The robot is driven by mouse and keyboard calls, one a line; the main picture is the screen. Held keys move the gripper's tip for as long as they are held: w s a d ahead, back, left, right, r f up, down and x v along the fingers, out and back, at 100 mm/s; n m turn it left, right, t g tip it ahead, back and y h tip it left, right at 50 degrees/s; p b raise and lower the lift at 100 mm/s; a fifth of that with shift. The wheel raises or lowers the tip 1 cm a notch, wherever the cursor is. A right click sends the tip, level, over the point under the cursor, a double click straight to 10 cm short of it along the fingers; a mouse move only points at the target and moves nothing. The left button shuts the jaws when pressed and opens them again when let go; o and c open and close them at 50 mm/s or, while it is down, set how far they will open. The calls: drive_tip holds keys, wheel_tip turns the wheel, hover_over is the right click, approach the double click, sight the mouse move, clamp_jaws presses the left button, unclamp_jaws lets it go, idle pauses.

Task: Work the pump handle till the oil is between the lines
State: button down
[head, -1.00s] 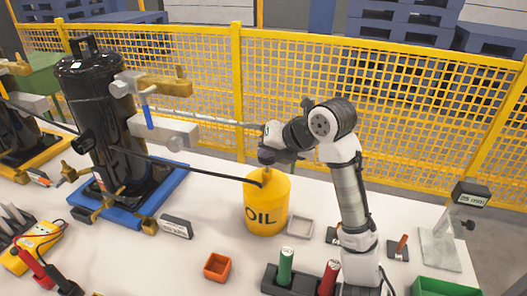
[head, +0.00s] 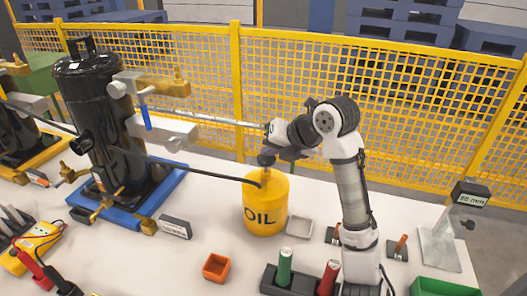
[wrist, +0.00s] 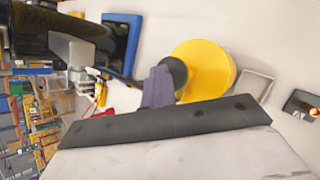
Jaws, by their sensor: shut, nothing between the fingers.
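The yellow oil can (head: 265,210), marked OIL, stands on the pale table, and it also shows in the wrist view (wrist: 208,72). The dark round pump handle (head: 266,160) sits on top of the can; it shows in the wrist view (wrist: 175,72) right by my fingers. My gripper (head: 277,154) is shut and empty, beside and slightly above the handle; I cannot tell whether they touch. A black hose (head: 190,168) runs from the can to the black compressor (head: 100,100) on a blue base. An oil level with lines is too small to make out.
A valve with a blue lever (head: 147,118) sticks out from the compressor toward the can. A small orange bin (head: 216,267) and a grey tray (head: 299,227) lie near the can. A display stand (head: 440,245) is at right. A yellow mesh fence (head: 400,110) closes the back.

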sight(273, 157)
drive_tip(key=shift+w+f, duration=0.1)
drive_tip(key=shift+f, duration=0.05)
drive_tip(key=shift+w+d+r+p, duration=0.15)
drive_tip(key=shift+w+r+p, duration=0.05)
drive_tip(key=shift+r+p, duration=0.3)
drive_tip(key=shift+w+d+r+p, duration=0.1)
drive_tip(key=shift+w+r+p, duration=0.1)
drive_tip(key=shift+r+p, duration=0.3)
drive_tip(key=shift+w+d+r+p, duration=0.4)
drive_tip(key=shift+r+p, duration=0.1)
drive_tip(key=shift+r, duration=0.15)
drive_tip(key=shift+s+a+r, duration=0.2)
drive_tip(key=shift+a+r, duration=0.05)
drive_tip(key=shift+r, duration=0.35)
drive_tip(key=shift+f, duration=0.1)
